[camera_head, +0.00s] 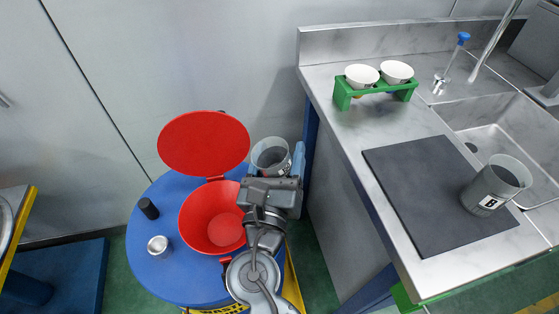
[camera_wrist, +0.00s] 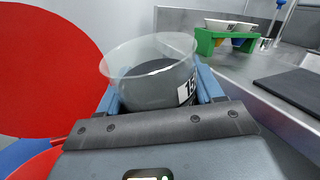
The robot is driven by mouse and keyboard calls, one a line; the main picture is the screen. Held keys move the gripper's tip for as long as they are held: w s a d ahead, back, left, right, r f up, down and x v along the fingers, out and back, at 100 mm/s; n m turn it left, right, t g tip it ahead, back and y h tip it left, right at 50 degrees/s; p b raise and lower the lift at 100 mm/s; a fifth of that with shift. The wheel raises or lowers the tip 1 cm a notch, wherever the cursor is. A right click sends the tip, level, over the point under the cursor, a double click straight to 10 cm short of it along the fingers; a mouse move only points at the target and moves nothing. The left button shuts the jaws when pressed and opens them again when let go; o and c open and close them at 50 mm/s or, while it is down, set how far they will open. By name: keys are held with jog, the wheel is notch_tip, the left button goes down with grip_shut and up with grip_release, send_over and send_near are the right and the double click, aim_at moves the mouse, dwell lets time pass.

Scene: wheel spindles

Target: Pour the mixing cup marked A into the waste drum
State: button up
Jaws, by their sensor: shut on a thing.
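My gripper (camera_head: 274,168) is shut on a grey, translucent mixing cup (camera_head: 271,152), one finger on each side. The cup is upright, just right of the waste drum's red funnel. In the wrist view the held cup (camera_wrist: 150,75) has a dark grey surface inside; its label is partly hidden by a finger, and I cannot read its letter. The waste drum (camera_head: 150,272) is blue, with a wide red funnel (camera_head: 196,212) on top. Its round red lid (camera_head: 203,144) stands open behind the funnel; it also shows in the wrist view (camera_wrist: 45,70).
A similar cup marked B (camera_head: 495,184) stands on a dark mat (camera_head: 410,180) on the steel counter (camera_head: 335,98) at right. A black cylinder (camera_head: 148,209) and a silver one (camera_head: 158,246) stand on the drum top.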

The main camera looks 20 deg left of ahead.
jog(key=n+b, duration=0.1)
jog(key=f+n+t+y+b, duration=0.1)
jog(key=n+b, duration=0.1)
jog(key=shift+d, duration=0.1)
jog(key=f+n+y+b, duration=0.1)
jog(key=n+b, duration=0.1)
jog(key=f+n+y+b, duration=0.1)
jog(key=n+b, duration=0.1)
jog(key=b, duration=0.1)
jog(key=a+f+n+y+b, duration=0.1)
jog(key=n+b, duration=0.1)
jog(key=shift+s+f+t, duration=0.15)
jog(key=shift+s+t, duration=0.15)
jog(key=shift+t, duration=0.1)
jog(key=shift+n, duration=0.3)
jog(key=shift+n+y+b, duration=0.4)
jog(key=shift+n+b, duration=0.15)
jog(key=shift+n, duration=0.25)
jog(key=shift+s+a+n+y, duration=0.15)
jog(key=shift+n+y, duration=0.25)
jog(key=shift+n, duration=0.4)
jog(key=shift+n+y, duration=0.3)
jog(key=shift+a+r+n+y+b, duration=0.15)
jog(key=shift+r+n+y+b, duration=0.3)
jog(key=shift+n, duration=0.45)
